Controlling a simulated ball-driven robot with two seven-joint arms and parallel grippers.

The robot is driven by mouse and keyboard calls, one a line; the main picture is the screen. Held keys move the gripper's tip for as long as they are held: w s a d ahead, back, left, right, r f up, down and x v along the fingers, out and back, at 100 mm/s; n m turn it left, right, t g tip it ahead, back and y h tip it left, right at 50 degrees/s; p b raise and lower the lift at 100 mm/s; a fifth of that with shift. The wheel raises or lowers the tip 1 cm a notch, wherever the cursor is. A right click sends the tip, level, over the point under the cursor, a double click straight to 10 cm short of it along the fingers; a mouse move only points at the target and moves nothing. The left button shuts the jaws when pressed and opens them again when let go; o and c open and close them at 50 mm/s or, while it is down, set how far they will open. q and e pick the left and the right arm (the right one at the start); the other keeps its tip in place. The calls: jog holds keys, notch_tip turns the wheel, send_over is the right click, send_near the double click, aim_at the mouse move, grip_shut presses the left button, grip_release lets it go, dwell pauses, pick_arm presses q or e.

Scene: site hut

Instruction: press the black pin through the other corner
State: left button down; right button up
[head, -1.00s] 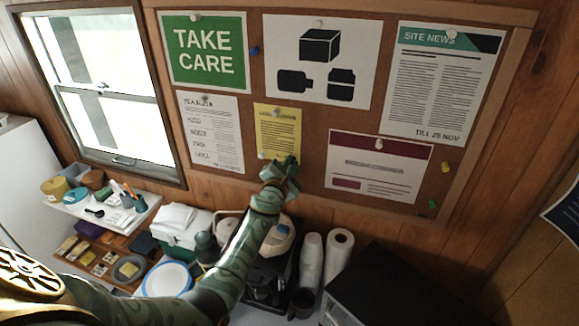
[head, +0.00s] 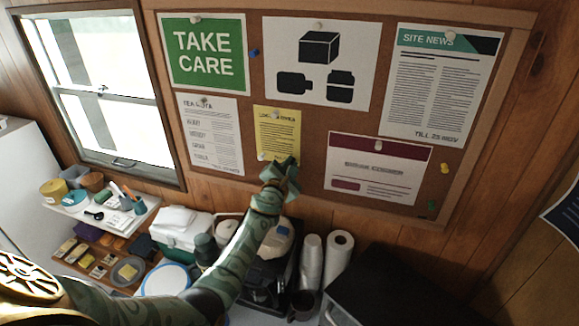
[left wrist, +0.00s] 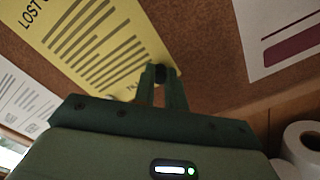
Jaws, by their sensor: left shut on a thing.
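The yellow sheet (head: 279,133) hangs on the cork board, with a pale pin (head: 276,116) at its top and a small pale spot at its lower left. My left gripper (head: 291,163) is at the sheet's lower right corner. In the left wrist view, its fingers (left wrist: 161,83) are shut on the black pin (left wrist: 160,72), whose dark head shows between the tips, over the corner of the yellow sheet (left wrist: 95,45). The pin's point is hidden, so I cannot tell how deep it is. My right gripper is not in view.
The cork board (head: 312,180) also bears a green sign (head: 207,72), a white list (head: 212,150) and a maroon-headed notice (head: 378,168) close to the right of my gripper. Below stand a coffee machine, stacked cups (head: 311,258) and a paper roll (head: 338,255).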

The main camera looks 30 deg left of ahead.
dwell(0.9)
pick_arm(q)
jog(key=c, duration=1.4)
grip_release()
jog(key=shift+o, duration=0.2)
